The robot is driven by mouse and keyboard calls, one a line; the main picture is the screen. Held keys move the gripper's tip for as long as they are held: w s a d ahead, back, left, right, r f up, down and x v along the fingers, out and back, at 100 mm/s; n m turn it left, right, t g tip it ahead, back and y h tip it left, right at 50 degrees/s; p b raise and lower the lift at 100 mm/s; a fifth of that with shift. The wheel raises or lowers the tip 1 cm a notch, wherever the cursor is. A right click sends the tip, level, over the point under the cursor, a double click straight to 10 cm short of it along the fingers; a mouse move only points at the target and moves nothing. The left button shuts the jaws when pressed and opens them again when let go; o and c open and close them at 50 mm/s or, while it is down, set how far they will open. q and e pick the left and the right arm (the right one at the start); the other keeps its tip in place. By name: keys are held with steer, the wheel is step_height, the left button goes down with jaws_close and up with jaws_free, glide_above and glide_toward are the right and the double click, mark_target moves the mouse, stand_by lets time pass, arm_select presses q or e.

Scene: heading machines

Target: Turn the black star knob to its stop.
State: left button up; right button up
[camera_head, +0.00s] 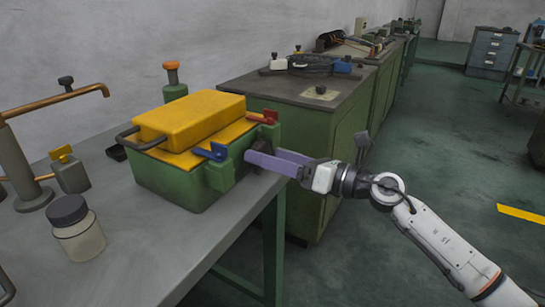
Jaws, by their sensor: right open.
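A green machine box (180,182) with a yellow top stands on the grey bench. A small dark knob-like part (262,146) shows on its right end and may be the black star knob; its star shape cannot be made out. My right gripper (263,154) comes in from the right with its long purple fingers apart. Its fingertips are right at the dark part and partly cover it. I cannot tell whether they touch it or stand around it. My left gripper is not in view.
A blue-handled clamp (214,152) and a red-handled one (264,117) sit close to the fingers. A jar (78,232) and copper tap (60,102) stand left on the bench (175,250). A green cabinet (308,130) stands behind. Floor at right is clear.

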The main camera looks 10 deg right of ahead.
steer(key=c, duration=1)
steer(key=shift+r+m+p, duration=0.15)
steer(key=shift+m+p, duration=0.15)
steer(key=shift+p, duration=0.2)
steer(key=m+p, duration=0.3)
steer(key=p, duration=0.1)
steer(key=shift+r, duration=0.1)
steer(key=shift+w+f+m+p, duration=0.1)
steer(key=shift+f+m+p, duration=0.15)
steer(key=shift+m+p, duration=0.45)
steer(key=shift+d+f+m, duration=0.1)
steer(key=shift+f+m, duration=0.05)
steer(key=shift+m, duration=0.25)
steer(key=o, duration=1)
